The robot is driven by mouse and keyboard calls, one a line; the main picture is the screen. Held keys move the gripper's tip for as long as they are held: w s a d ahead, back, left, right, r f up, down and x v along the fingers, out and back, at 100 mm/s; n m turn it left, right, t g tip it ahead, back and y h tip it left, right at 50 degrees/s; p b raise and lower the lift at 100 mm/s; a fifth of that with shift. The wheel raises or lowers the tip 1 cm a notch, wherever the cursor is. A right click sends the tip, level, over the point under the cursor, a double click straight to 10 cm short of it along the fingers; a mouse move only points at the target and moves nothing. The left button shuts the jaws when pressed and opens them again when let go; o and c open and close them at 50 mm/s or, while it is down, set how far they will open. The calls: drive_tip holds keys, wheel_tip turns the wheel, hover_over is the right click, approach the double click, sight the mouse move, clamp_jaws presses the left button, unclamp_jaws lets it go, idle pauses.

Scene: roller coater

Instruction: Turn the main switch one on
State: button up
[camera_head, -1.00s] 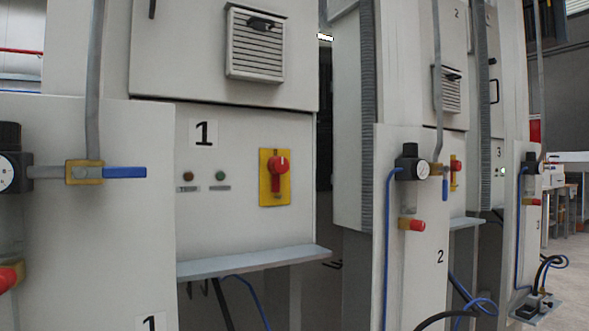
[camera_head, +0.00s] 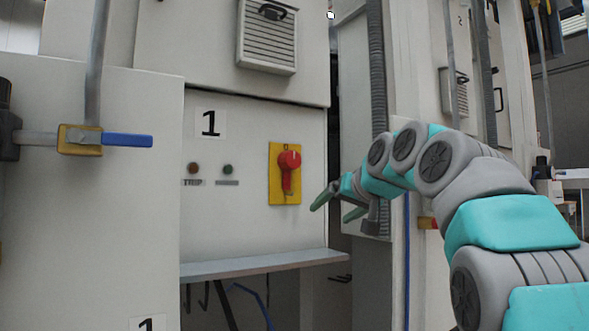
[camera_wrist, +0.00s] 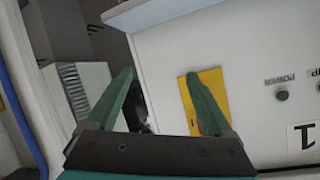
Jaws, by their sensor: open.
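The main switch one is a red rotary knob (camera_head: 288,170) on a yellow plate (camera_head: 275,190), on the cabinet panel marked 1. Its handle points down. My gripper (camera_head: 333,207) is open and empty, to the right of the switch and apart from it in the head view. In the wrist view my gripper (camera_wrist: 160,95) shows two green fingers spread apart. There the yellow plate (camera_wrist: 211,84) lies behind the right finger, which hides most of the red knob.
A grey shelf (camera_head: 265,264) juts out below the switch panel. A blue-handled valve (camera_head: 127,140) is at the left. A dark TRIP lamp (camera_head: 193,168) and a green lamp (camera_head: 227,170) sit left of the switch. Ribbed conduit (camera_head: 377,70) runs down right of the cabinet.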

wheel_tip(320, 180, up, 6)
drive_tip(key=a+n+t+y+b, duration=0.1)
drive_tip(key=a+t+y, duration=0.1)
drive_tip(key=n+t+y, duration=0.1)
drive_tip(key=n+y, duration=0.1)
approach(295, 158)
drive_tip(key=x, duration=0.3)
drive_tip(key=p+x, duration=0.3)
drive_tip(key=x, duration=0.3)
drive_tip(key=shift+r, duration=0.1)
drive_tip(key=shift+w+a, duration=0.35)
drive_tip(key=shift+w, duration=0.05)
drive_tip(key=shift+f, duration=0.2)
clamp_jaws()
